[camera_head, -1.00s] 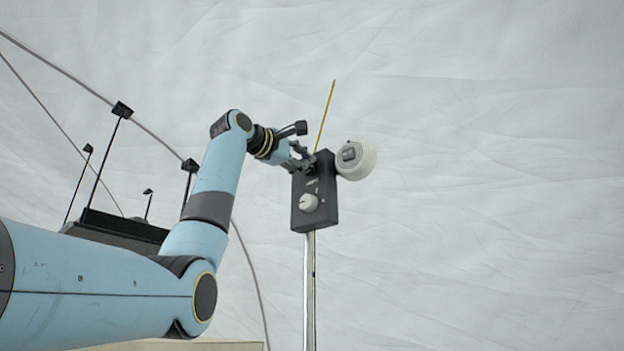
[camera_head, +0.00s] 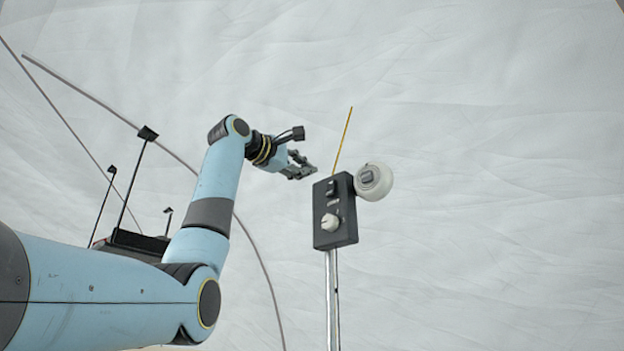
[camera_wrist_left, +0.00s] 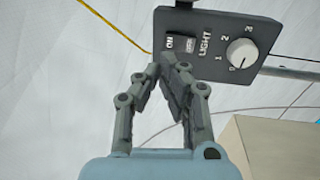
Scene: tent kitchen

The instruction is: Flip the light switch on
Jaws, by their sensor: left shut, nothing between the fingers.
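The dark control box (camera_head: 335,225) stands on a thin metal pole and carries a small black rocker switch (camera_head: 331,188) above a white round knob (camera_head: 330,222). In the left wrist view the rocker (camera_wrist_left: 184,45) shows the letters ON at one end, beside the word LIGHT. I cannot tell for certain which way it is tipped. My left gripper (camera_head: 305,169) is shut and empty, just up and left of the box, with a visible gap. It also shows in the left wrist view (camera_wrist_left: 164,72), its fingertips close below the switch in the picture. My right gripper is not in view.
A white round fitting (camera_head: 375,181) sits at the box's upper right. A yellow cable (camera_head: 343,140) rises from behind the box. The metal pole (camera_head: 332,300) stands below it. A pale beige block (camera_wrist_left: 275,145) shows at lower right in the wrist view. Pale tent fabric fills the background.

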